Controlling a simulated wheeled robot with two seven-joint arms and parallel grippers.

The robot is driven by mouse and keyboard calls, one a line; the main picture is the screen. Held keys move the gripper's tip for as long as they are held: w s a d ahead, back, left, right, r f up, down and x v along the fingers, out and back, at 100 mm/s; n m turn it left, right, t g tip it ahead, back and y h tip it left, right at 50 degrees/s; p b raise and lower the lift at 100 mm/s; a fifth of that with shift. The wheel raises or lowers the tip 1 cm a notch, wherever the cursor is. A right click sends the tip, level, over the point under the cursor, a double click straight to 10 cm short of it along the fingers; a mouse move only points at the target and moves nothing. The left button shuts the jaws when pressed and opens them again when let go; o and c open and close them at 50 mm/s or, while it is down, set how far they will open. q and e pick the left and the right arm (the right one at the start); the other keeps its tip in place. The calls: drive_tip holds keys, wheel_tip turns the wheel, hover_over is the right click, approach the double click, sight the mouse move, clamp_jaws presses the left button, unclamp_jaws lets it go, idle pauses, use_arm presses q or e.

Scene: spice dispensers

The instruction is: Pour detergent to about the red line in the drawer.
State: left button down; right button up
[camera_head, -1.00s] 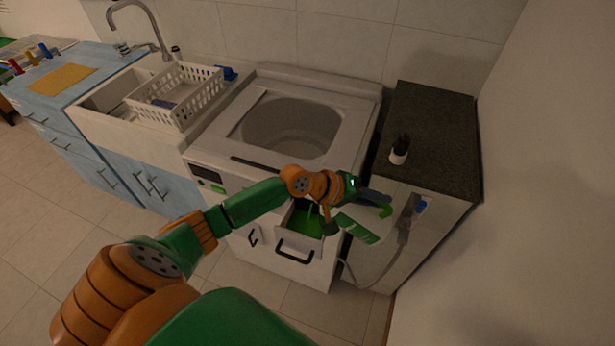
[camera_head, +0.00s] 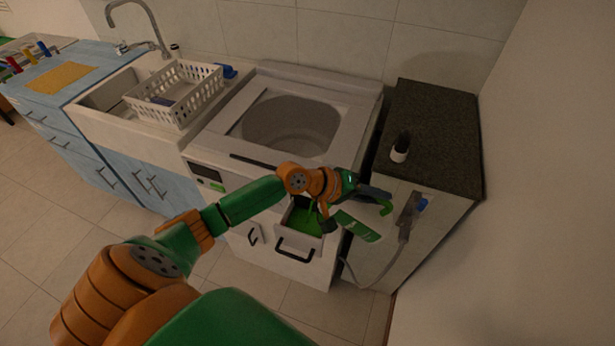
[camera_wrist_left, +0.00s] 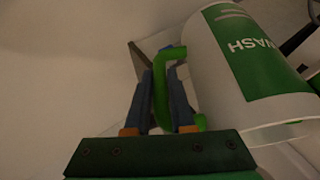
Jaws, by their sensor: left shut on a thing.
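My left gripper (camera_head: 374,195) is shut on the green handle (camera_wrist_left: 161,88) of the detergent bottle. The handle is between its two fingers in the wrist view. The bottle is white with a green label (camera_head: 358,226) and is tilted, its mouth end toward the open drawer. In the wrist view the bottle (camera_wrist_left: 213,75) shows the word WASH. The drawer (camera_head: 318,250) is pulled out of the white washing machine's front and holds green liquid (camera_head: 302,217). The arm and bottle hide part of the drawer. I cannot make out the red line. My right gripper is not in view.
The washing machine (camera_head: 330,105) has an open round tub on top. A dark-topped cabinet (camera_head: 440,140) with a small black-and-white bottle (camera_head: 400,148) stands at right. A grey hose (camera_head: 403,235) hangs on its side. A sink with a white basket (camera_head: 180,95) is at left.

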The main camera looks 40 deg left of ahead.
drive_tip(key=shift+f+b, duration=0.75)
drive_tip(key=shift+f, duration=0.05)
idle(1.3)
